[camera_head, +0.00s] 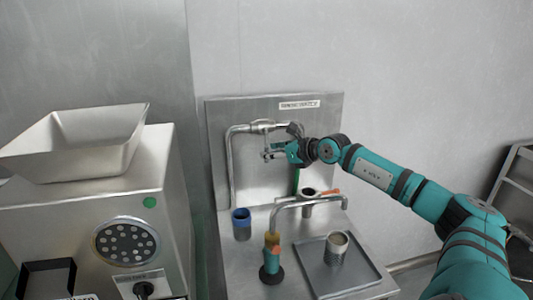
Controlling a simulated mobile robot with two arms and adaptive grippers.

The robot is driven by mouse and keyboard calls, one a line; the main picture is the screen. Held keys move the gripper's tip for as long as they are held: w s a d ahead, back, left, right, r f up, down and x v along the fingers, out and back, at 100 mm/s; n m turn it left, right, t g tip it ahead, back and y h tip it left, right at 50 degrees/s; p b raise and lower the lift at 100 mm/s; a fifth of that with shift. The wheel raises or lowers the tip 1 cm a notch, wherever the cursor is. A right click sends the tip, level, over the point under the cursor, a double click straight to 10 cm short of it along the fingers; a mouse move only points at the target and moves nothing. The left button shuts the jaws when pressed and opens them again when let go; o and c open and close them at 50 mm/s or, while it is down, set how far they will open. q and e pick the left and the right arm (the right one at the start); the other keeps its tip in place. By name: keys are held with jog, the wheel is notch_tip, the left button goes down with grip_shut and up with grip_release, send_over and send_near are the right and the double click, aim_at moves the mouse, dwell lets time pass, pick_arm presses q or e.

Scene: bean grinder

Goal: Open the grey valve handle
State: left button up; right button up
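The grey valve handle (295,129) shows as a small dark grey piece on the pipe in front of the metal back panel, below a label. My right gripper (270,152) is at the pipe, just below and beside the handle, with its fingers pointing left. Its fingers are small and overlap the valve fittings, so I cannot tell whether they are open or shut, or touch the handle. My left gripper is not in view.
A metal grinder with a hopper (75,140) stands at the left. On the metal counter are a blue-rimmed cup (241,224), a teal-based tool (271,270), a curved spout (310,200), and a tray (318,277) holding a metal cup (336,248). A shelf (515,180) stands at the right edge.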

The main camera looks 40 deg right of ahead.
jog(key=shift+p+x, duration=0.45)
jog(key=shift+x, duration=1)
jog(key=shift+c, duration=0.2)
grip_shut()
